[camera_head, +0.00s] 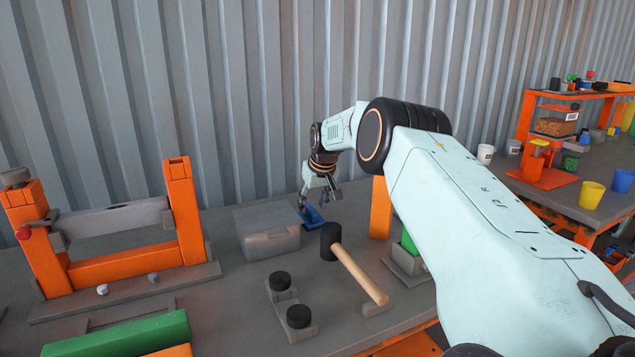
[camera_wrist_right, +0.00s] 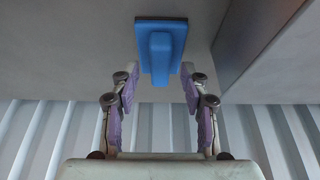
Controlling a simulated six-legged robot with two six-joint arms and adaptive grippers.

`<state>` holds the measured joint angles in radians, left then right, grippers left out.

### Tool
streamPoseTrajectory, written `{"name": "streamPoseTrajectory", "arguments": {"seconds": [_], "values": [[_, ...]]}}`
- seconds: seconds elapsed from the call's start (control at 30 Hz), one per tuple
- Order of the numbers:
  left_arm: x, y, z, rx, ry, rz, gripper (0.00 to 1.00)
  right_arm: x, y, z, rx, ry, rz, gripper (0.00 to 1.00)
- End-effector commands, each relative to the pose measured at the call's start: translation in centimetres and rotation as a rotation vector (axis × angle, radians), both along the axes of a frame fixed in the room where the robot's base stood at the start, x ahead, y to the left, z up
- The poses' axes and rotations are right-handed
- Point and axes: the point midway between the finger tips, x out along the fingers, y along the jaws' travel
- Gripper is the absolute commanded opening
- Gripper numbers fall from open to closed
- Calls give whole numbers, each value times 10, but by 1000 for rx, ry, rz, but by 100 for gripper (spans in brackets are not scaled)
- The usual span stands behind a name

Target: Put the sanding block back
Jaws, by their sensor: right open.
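The blue sanding block (camera_head: 312,216), a flat plate with a raised grip, lies on the grey bench beside the grey box, near the corrugated wall. In the right wrist view the sanding block (camera_wrist_right: 174,28) is ahead of the jaws, its grip pointing back between the fingertips. My right gripper (camera_head: 320,190) is open, just above the block in the head view. In the wrist view the right gripper (camera_wrist_right: 160,82) has clear gaps on both sides of the grip and holds nothing. My left gripper is not in view.
The grey box (camera_head: 268,240) stands close beside the block. A mallet (camera_head: 358,270) with a black head and wooden handle lies nearer. Black round knobs (camera_head: 299,316) sit on a grey holder. An orange frame (camera_head: 122,265) stands at left. Cups and an orange shelf are at right.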

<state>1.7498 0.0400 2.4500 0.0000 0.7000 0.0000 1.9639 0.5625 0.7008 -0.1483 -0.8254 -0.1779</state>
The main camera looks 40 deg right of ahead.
Motion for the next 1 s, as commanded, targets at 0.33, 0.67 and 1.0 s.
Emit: {"name": "streamPoseTrajectory", "arguments": {"seconds": [0.33,0.67,1.0], "values": [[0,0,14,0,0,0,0,-20,7,55,3,-3,2,46],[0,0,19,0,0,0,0,-34,12,87,1,0,3,46],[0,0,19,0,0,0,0,-36,12,89,0,0,1,46]]}}
